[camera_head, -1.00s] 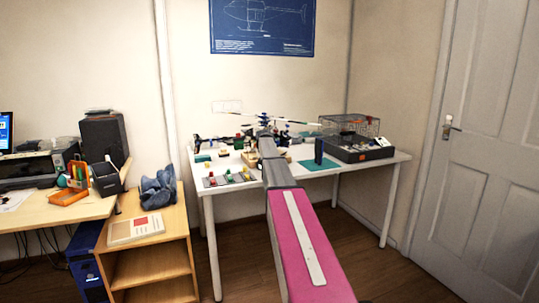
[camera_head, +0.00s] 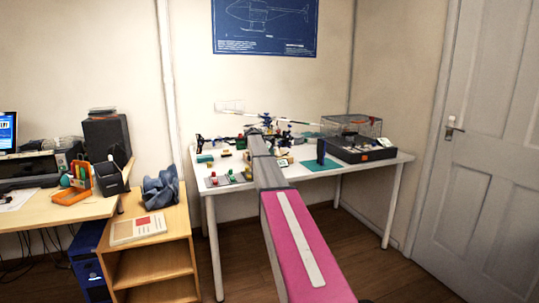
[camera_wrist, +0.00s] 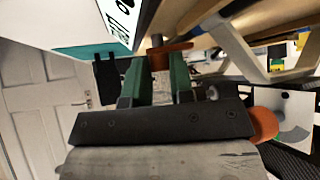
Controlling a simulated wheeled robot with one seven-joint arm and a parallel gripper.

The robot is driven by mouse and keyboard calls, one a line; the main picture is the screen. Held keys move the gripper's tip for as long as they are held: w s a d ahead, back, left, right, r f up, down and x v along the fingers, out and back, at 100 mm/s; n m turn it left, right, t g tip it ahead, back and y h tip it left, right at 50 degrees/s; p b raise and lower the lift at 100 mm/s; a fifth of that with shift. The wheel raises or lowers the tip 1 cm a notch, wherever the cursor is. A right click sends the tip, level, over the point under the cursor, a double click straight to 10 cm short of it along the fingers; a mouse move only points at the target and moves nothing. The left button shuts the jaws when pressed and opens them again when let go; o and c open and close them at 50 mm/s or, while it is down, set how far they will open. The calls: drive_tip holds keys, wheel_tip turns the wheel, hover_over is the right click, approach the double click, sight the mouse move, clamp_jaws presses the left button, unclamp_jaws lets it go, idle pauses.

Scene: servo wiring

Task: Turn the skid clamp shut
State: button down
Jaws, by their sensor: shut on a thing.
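In the wrist view my gripper (camera_wrist: 157,75) reaches up with two dark green fingers. Its jaws are shut on an orange piece (camera_wrist: 170,55) at the fingertips, which looks like the skid clamp's lever. In the head view the model helicopter (camera_head: 262,122) stands at the back of the white table (camera_head: 345,182). My own arm hides the gripper and the clamp there.
A dark tray with a wire cage (camera_head: 352,127) stands at the table's right, near a dark blue upright block (camera_head: 321,151) on a teal mat (camera_head: 318,166). A grey strip with coloured parts (camera_head: 228,181) lies at front left. The table's front right is bare.

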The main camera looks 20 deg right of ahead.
idle(0.4)
drive_tip(key=c, duration=1)
unclamp_jaws()
drive_tip(key=shift+a, duration=0.1)
drive_tip(key=v, duration=0.7)
drive_tip(key=shift+r, duration=0.15)
drive_tip(key=shift+s+a, duration=0.1)
